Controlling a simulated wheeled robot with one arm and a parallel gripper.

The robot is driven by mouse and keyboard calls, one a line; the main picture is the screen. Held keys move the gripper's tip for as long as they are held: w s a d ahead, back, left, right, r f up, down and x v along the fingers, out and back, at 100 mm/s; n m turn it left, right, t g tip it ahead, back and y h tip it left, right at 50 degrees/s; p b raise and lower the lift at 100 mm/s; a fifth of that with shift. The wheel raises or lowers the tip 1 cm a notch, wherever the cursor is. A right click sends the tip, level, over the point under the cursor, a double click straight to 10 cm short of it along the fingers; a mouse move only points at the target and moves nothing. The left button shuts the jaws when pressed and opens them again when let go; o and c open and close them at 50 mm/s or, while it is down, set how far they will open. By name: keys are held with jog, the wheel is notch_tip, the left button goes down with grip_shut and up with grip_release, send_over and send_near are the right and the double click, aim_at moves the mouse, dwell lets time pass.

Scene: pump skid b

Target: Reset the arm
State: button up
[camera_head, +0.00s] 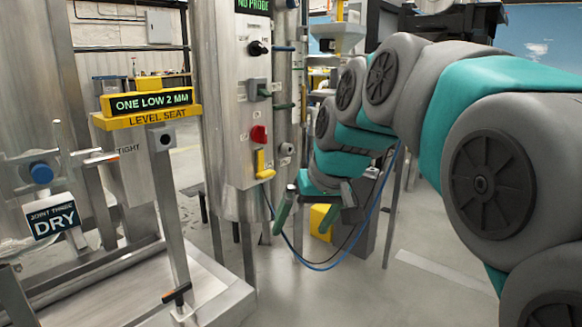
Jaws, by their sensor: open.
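My arm, grey and teal, comes in from the right edge and bends over toward the middle. My gripper (308,208) hangs at its end, pointing down, with its two fingers spread apart. Nothing shows between the fingers. The gripper is to the right of the steel control column (228,130), near its lower end, and looks apart from it. A blue cable hangs in a loop below the arm.
At left are a yellow "LEVEL SEAT" stand (148,117), a "DRY" sign (54,216) and a steel skid (215,290). Floor at lower middle is clear.

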jog(key=s+d+f+m+g+h+p, duration=0.1)
jog(key=s+d+f, duration=0.3)
jog(key=s, duration=0.5)
jog(key=s+d+f+m+g+h, duration=0.1)
jog(key=s+d+f+g, duration=0.2)
jog(key=s+f, duration=0.5)
jog(key=s+d+f+m+g+h+p, duration=0.1)
jog(key=s+d+f, duration=0.4)
jog(key=s, duration=0.7)
jog(key=shift+s+d+f+g+p, duration=0.2)
jog(key=shift+d+f+g+p, duration=0.3)
jog(key=shift+f, duration=0.45)
